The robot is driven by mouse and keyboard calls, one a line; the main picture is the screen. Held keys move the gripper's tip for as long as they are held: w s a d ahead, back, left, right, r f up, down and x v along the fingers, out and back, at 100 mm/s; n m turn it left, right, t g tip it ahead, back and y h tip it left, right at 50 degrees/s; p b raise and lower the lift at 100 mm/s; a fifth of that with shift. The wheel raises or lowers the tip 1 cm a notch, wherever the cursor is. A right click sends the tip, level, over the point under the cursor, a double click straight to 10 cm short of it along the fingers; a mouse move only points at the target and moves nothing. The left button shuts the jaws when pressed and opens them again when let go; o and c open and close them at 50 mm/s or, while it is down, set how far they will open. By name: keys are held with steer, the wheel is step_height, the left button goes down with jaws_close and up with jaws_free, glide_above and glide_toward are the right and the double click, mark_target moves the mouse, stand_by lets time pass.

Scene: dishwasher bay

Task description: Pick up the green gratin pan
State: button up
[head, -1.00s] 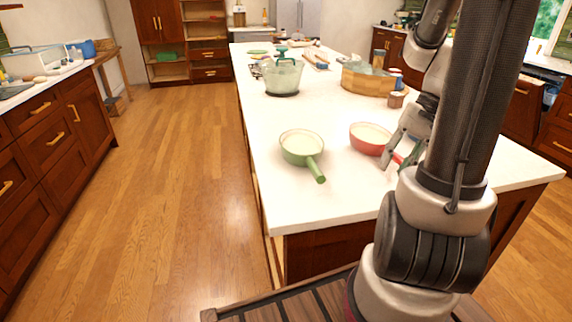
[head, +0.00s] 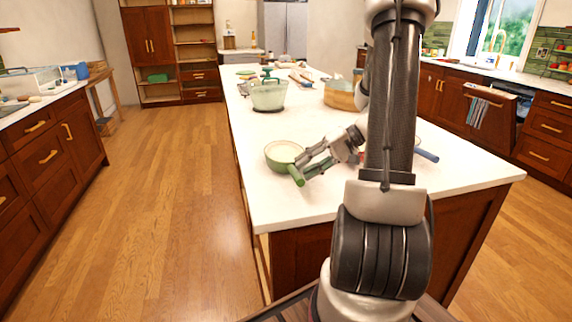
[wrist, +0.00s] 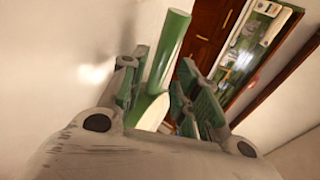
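The green gratin pan (head: 281,154) stands on the white island top near its left edge, its pale inside facing up. Its green handle (head: 296,175) points toward me. My gripper (head: 304,170) is low at the handle, just right of it. In the wrist view the handle (wrist: 170,48) extends between the two fingers of my gripper (wrist: 165,88). The fingers are apart, with a visible gap between the handle and the right finger. I cannot tell whether the left finger touches the handle.
A blue handle (head: 427,155) sticks out right of my arm, which hides most of what stands behind it. The counter left of the arm's front is clear.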

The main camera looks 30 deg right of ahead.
mark_target(295, 169)
steer(key=x, duration=0.4)
steer(key=shift+w+a+f, duration=0.1)
steer(key=shift+a+f, duration=0.05)
jaws_close()
